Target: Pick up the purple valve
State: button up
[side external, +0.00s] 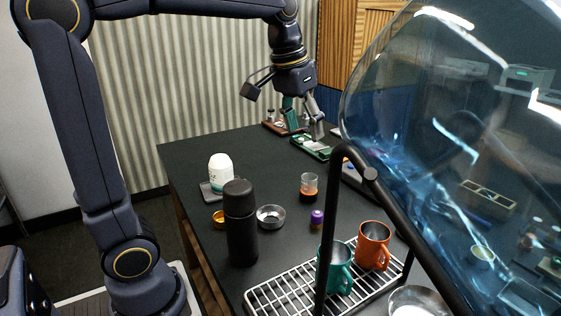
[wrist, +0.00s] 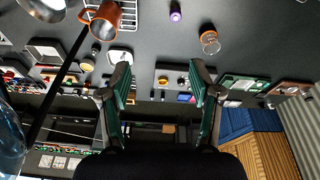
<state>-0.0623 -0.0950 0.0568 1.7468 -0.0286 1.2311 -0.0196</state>
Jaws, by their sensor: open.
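In the wrist view the valve (wrist: 175,11) shows at the top edge, beyond my fingers. My gripper (side external: 302,122) is open and empty near the far end of the table, over the green tray area and well away from the valve. In the wrist view the two green-padded fingers of my gripper (wrist: 160,72) are spread apart with nothing between them.
A glass with amber liquid (side external: 309,187) and a metal bowl (side external: 270,217) stand near the valve. A black bottle (side external: 240,225), a white container (side external: 221,173), an orange mug (side external: 373,246) and teal mug (side external: 340,270) on a wire rack (side external: 290,295) also stand around. A glass dome (side external: 430,120) blocks the right.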

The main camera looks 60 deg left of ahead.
jog(key=w+a+f+g, duration=0.2)
jog(key=w+a+f, duration=0.15)
jog(key=w, duration=0.35)
jog(key=n, duration=0.1)
send_near(318, 212)
notch_tip(318, 212, down, 3)
jog(key=shift+w+a+f+g, duration=0.1)
jog(key=shift+w+g, duration=0.1)
jog(key=shift+g, duration=0.3)
jog(key=f, duration=0.5)
jog(key=shift+w+d+f, duration=0.15)
jog(key=shift+d+f, duration=0.05)
jog(key=shift+f, duration=0.2)
grip_shut()
